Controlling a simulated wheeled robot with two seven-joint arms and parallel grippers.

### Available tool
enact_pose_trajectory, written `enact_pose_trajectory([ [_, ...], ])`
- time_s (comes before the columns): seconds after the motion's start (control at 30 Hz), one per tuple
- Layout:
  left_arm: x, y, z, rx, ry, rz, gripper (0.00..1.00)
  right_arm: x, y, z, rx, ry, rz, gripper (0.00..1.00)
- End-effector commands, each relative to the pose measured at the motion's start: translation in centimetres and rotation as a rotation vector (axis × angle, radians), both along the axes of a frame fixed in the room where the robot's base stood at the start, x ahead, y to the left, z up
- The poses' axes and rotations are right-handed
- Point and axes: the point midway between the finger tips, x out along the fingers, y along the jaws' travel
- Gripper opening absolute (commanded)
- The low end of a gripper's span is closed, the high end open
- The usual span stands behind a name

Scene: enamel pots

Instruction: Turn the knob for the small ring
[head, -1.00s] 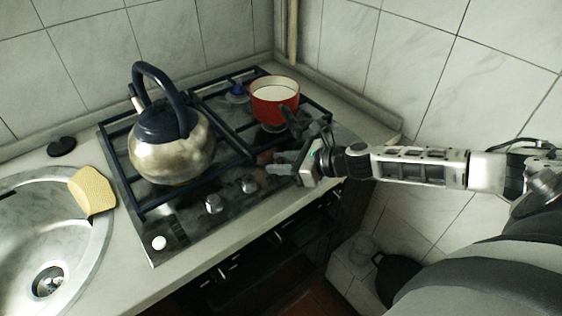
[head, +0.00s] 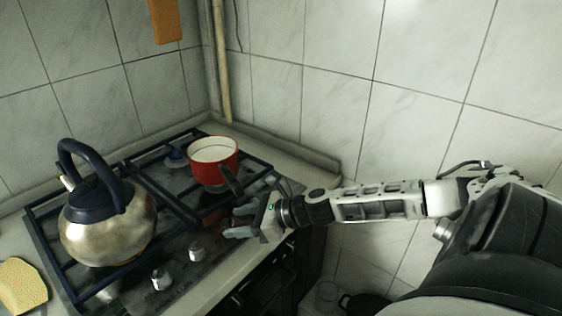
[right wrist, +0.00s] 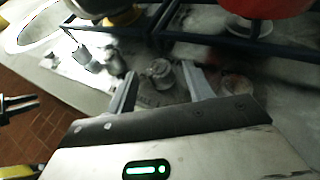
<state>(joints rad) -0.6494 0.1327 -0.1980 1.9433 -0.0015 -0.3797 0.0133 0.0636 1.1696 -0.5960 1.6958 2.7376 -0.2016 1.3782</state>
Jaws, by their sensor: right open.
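The hob's knobs run along its front edge; the head view shows one grey knob (head: 197,251) and another (head: 161,278) left of it. My right gripper (head: 238,222) is open over the right front of the hob. In the right wrist view its fingers (right wrist: 160,88) stand apart, with one knob (right wrist: 162,74) seen between them; I cannot tell whether they touch it. Further knobs (right wrist: 117,62) show to the left. A small burner with a blue cap (head: 176,156) is at the back of the hob.
A red pot (head: 213,172) with a dark handle stands on the hob close behind my right gripper. A kettle (head: 108,230) stands on the left side. A yellow sponge (head: 22,285) lies at the left edge. Tiled walls (head: 330,95) close the corner behind.

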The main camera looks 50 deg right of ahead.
Motion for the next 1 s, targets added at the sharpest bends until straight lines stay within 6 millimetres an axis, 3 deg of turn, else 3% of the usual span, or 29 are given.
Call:
enact_pose_trajectory([
  [1.0, 0.0, 0.1, 0.4, 0.002, -0.005, 0.000, 0.36, -8.6, -5.5, 4.0, 0.003, 0.003, 0.000, 0.52],
])
